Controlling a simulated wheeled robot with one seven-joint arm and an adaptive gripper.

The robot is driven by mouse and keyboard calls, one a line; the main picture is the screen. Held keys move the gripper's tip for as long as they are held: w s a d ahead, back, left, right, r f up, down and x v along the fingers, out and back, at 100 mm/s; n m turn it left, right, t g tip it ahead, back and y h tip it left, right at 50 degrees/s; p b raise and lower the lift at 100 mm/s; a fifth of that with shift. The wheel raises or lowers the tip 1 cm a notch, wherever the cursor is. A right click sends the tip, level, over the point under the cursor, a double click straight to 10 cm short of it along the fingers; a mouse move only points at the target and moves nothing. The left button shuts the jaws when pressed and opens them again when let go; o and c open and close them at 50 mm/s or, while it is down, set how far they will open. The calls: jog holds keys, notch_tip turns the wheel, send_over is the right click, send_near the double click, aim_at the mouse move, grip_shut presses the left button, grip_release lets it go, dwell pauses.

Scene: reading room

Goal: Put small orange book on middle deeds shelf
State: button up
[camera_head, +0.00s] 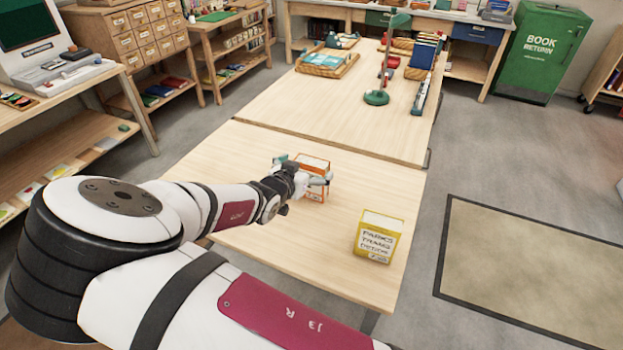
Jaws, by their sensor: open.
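The small orange book (315,191) stands upright on the near wooden table (270,240), left of a yellow book. My gripper (308,171) is open at the orange book, with one finger at its far left and the other across its near right side. The gripper hides part of the book. I cannot tell whether the fingers touch it. No deeds label is readable, so I cannot tell which shelf is the middle deeds shelf.
A yellow book (379,237) stands near the table's right edge. A green lamp (377,97), a tray (327,62) and a row of blue books (424,53) are on the far table. Shelves with drawers (145,42) stand at the left. Open floor lies right.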

jog(key=shift+x, duration=1.75)
jog(key=c, duration=1.9)
